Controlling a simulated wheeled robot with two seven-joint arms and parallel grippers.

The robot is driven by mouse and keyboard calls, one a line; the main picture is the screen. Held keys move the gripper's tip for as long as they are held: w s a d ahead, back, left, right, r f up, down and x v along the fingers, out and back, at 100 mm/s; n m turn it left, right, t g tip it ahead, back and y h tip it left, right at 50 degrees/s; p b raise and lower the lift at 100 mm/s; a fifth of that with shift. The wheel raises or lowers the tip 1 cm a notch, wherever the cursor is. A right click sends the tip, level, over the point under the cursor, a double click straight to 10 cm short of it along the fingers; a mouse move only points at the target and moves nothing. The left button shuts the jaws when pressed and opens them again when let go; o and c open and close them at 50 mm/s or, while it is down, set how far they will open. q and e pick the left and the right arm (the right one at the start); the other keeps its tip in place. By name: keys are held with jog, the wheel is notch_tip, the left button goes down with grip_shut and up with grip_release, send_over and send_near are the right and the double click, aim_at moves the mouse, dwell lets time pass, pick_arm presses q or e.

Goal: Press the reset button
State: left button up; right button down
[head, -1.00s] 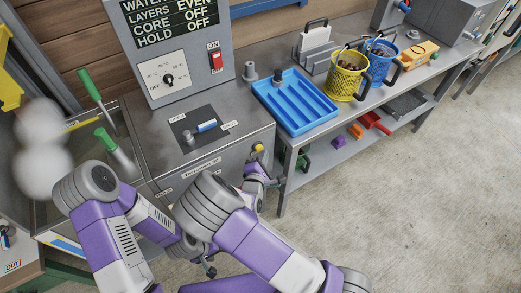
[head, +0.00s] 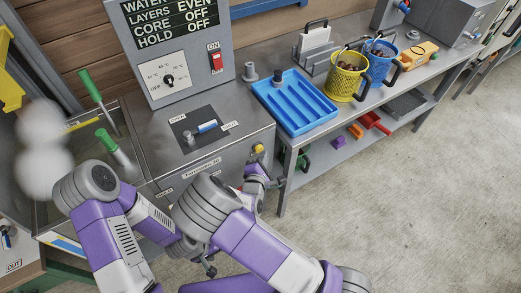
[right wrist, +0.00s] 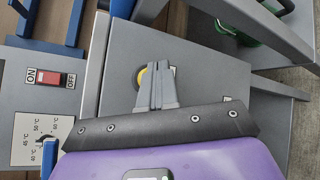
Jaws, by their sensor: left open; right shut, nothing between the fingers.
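A yellow round button (head: 258,148) sits on the front face of the grey machine (head: 240,165). It also shows in the right wrist view (right wrist: 140,77), partly hidden behind my fingertips. No lettering beside it can be read, so I cannot tell whether it is marked reset. My right gripper (right wrist: 158,66) is shut and empty, with its fingertips over the button. I cannot tell whether they touch it. In the head view my right gripper (head: 257,168) is just below the button. My left gripper (head: 209,269) is low, in front of the machine, mostly hidden by my arms.
A red switch (head: 216,60) and a dial (head: 168,79) are on the upright panel. A lever with a blue grip (head: 207,127) is on the machine's top. A blue tray (head: 294,102) and a yellow basket (head: 347,76) stand on the bench to the right. The floor at right is clear.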

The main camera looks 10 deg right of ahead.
jog(key=shift+s+d, duration=0.1)
jog(key=shift+s, duration=0.25)
jog(key=s+d+p, duration=0.1)
jog(key=s+d, duration=0.1)
jog(key=s, duration=0.3)
jog(key=shift+s, duration=0.35)
dwell(0.6)
